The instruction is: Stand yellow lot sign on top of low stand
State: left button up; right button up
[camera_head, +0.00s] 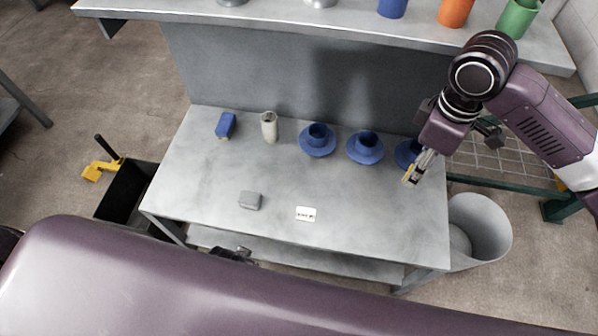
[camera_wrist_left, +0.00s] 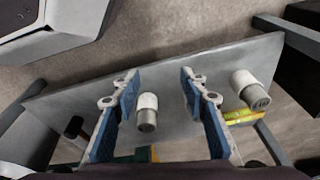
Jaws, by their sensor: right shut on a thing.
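My right gripper (camera_head: 416,168) is shut on a small yellow piece, which I take for the yellow lot sign (camera_head: 409,177). It holds it over the right part of the grey table, in front of the rightmost blue cup; most of the sign is hidden by the fingers. A small grey block, likely the low stand (camera_head: 250,200), sits near the table's front, left of the middle. Its top looks bare. My left gripper (camera_wrist_left: 158,80) is open with nothing between its fingertips in the left wrist view.
The grey table (camera_head: 200,170) bears a blue block (camera_head: 226,125), a beige cylinder (camera_head: 269,127), blue cups on saucers (camera_head: 317,140) and a white card (camera_head: 306,214) right of the stand. A shelf (camera_head: 330,22) overhangs the back. A grey bin (camera_head: 485,225) stands at the right.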

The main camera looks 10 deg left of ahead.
jog(key=n, duration=0.1)
jog(key=f+n, duration=0.2)
jog(key=shift+s+a, duration=0.25)
jog(key=shift+s, duration=0.05)
jog(key=shift+a+f+n, duration=0.2)
jog(key=shift+f+n, duration=0.25)
jog(key=shift+n, duration=0.25)
jog(key=shift+f, duration=0.25)
jog(key=b, duration=0.2)
send_over(382, 220)
notch_tip(382, 220, down, 7)
notch_tip(382, 220, down, 8)
jog(key=shift+f+b, duration=0.1)
jog(key=shift+b, duration=1.1)
jog(key=shift+f, duration=0.45)
notch_tip(382, 220, down, 3)
jog(key=shift+r+b, duration=0.1)
jog(key=shift+b, duration=0.45)
jog(key=shift+f, duration=0.35)
pick_arm(q)
notch_tip(382, 220, up, 19)
jog(key=t, duration=0.1)
jog(key=shift+d+f, duration=0.15)
jog(key=shift+w+f, duration=0.1)
jog(key=shift+w, duration=0.05)
pick_arm(e)
jog(key=shift+f, duration=0.1)
